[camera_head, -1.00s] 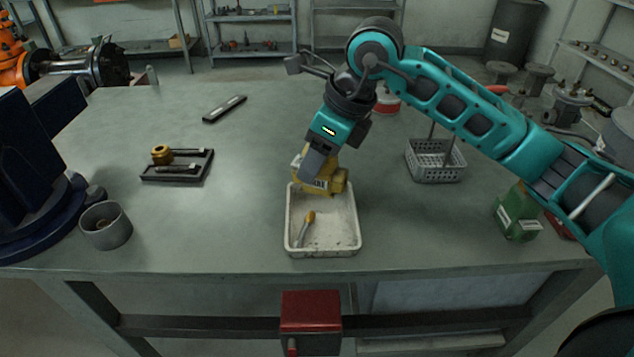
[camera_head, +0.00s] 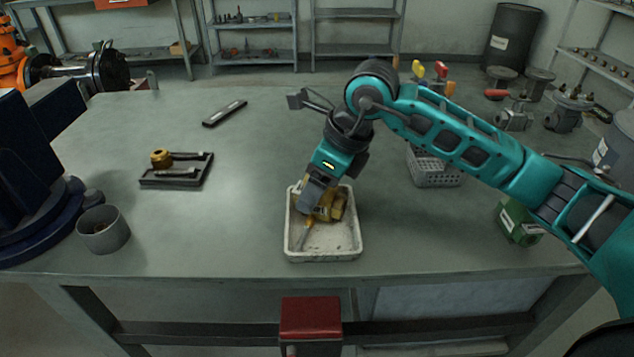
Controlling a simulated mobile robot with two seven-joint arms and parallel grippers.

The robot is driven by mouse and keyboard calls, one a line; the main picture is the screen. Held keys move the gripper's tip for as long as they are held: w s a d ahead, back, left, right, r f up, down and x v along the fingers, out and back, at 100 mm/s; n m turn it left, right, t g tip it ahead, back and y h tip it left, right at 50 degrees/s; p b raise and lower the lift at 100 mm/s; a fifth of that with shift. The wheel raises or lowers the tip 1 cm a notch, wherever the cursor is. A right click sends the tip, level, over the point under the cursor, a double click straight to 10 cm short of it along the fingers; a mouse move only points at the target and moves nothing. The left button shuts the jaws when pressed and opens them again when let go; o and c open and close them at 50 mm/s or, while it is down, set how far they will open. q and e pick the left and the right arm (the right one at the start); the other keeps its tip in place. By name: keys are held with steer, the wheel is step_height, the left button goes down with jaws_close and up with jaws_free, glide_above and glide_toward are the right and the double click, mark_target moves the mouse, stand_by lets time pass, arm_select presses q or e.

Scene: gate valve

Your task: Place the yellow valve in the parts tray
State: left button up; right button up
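The yellow valve (camera_head: 335,206) is low inside the back half of the white parts tray (camera_head: 351,257). My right gripper (camera_head: 313,200) comes down from above and appears shut on the valve's left side, hiding part of it. I cannot tell whether the valve touches the tray floor. My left gripper is not in view.
A grey basket (camera_head: 436,173) and a green box (camera_head: 518,222) stand to the right, partly behind my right arm. A black holder (camera_head: 176,181) with a brass part and a grey cup (camera_head: 103,230) stand left. The table between holder and tray is clear.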

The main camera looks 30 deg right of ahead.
mark_target(343, 197)
steer(key=shift+o, duration=0.6)
steer(key=shift+r, duration=0.1)
steer(key=shift+r+p, duration=0.25)
steer(key=shift+p, duration=0.05)
steer(key=p+v, duration=0.1)
steer(key=v, duration=1)
steer(key=shift+s+r+p, duration=0.2)
steer(key=shift+r+p, duration=0.1)
steer(key=shift+d, duration=0.15)
